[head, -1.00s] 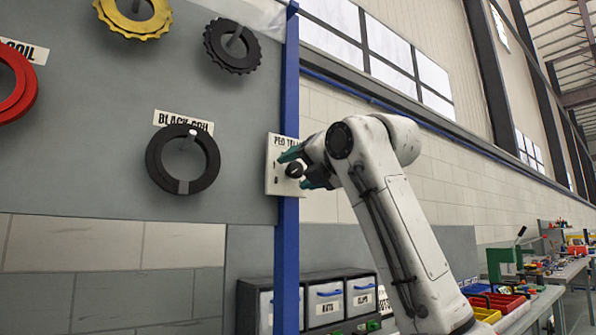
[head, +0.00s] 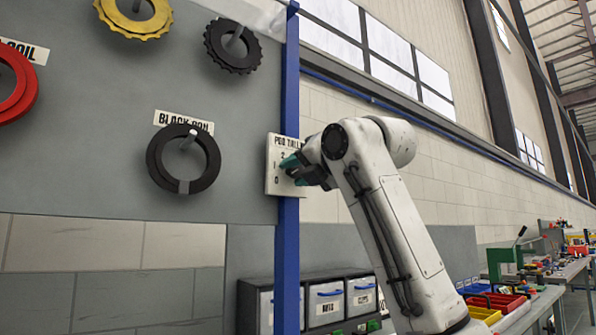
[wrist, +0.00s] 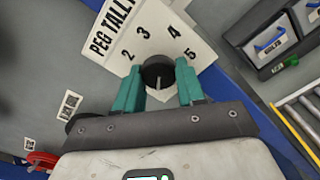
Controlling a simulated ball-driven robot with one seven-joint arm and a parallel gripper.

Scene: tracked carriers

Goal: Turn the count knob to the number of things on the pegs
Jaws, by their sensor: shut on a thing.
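The count knob (wrist: 157,70) is a round black knob on the white "PEG TALLY" plate (head: 274,152), at the board's right edge. The wrist view shows the numbers 2, 3, 4 and 5 around it, and a pale mark on the knob's near side toward my gripper; the exact number it marks is unclear. My gripper (wrist: 158,76) is shut on the knob, one teal finger on each side. In the head view my gripper (head: 300,168) hides the knob. On the pegs are a gold ring (head: 107,18), a black toothed ring (head: 214,52), a black coil (head: 156,165) and a red coil (head: 27,92).
A blue post (head: 287,240) runs beside the plate. Labelled drawers (head: 328,300) stand below it. A bench with red bins (head: 497,301) is at the right. The board continues past the left edge of the head view.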

